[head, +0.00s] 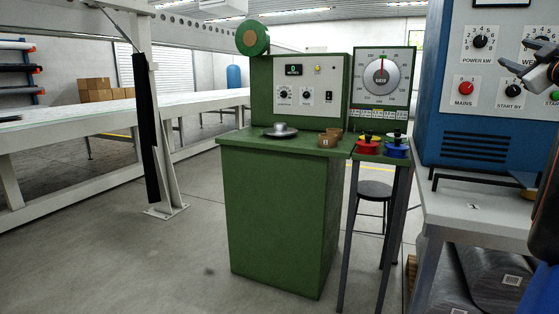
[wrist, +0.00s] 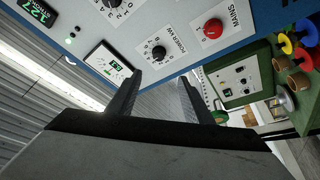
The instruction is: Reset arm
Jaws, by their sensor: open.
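My gripper (head: 514,54) is at the upper right of the head view, in front of the blue welder cabinet (head: 450,131). In the wrist view both dark fingers of my gripper (wrist: 160,77) stand apart with nothing between them. Beyond the fingers, the cabinet's panel shows tilted, with the power knob (wrist: 158,53) and the red mains button (wrist: 213,28). Most of my arm lies outside the head view's right edge.
A green cabinet (head: 270,210) with a dial panel (head: 383,75) stands in the middle. Beside it, a small stand carries red and blue items (head: 396,150). A grey table (head: 480,205) is below the blue cabinet. The floor (head: 130,260) at left front is clear.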

